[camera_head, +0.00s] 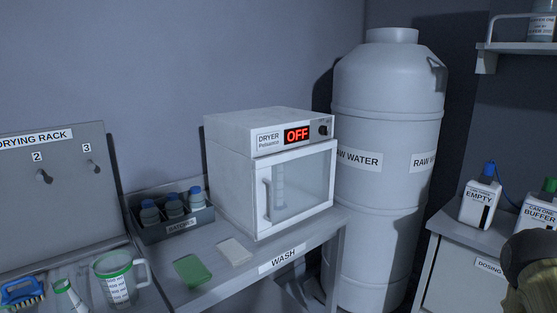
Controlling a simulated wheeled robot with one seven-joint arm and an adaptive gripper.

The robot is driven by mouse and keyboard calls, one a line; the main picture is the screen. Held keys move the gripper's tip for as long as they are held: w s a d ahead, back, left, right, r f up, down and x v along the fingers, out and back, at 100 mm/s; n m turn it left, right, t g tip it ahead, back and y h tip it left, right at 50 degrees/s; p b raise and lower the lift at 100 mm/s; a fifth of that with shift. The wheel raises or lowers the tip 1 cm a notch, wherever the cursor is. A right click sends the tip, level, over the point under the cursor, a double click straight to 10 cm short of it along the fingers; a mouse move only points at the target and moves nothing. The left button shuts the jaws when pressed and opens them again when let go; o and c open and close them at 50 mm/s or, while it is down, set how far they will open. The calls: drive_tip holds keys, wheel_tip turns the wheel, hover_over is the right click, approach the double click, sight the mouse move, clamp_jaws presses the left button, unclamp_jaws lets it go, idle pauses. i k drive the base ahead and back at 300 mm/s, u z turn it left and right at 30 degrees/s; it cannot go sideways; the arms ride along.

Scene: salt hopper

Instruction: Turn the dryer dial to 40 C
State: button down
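The dryer (230,180) is a white box with a glass door, standing on the bench marked WASH. Its door (300,188) looks shut, and a pale upright shape shows dimly behind the glass. The red display (297,135) reads OFF. The small dark dial (323,131) sits right of the display, on the panel above the door; its marks are too small to read. A dark rounded part at the lower right edge may belong to my arm. I cannot make out my gripper's fingers, and nothing is touching the dial.
A tall RAW WATER tank (388,120) stands close right of the dryer. A tray (180,229) with blue-capped bottles is left of it. A green pad (192,270) and pale pad (235,251) lie in front. An EMPTY canister (480,200) stands on the right cabinet.

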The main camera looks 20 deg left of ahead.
sight(323, 130)
drive_tip(key=k, duration=1.1)
drive_tip(key=z, duration=0.95)
drive_tip(key=i, duration=1.15)
drive_tip(key=u, duration=0.6)
drive_tip(key=i, duration=0.75)
drive_tip(key=u, duration=0.65)
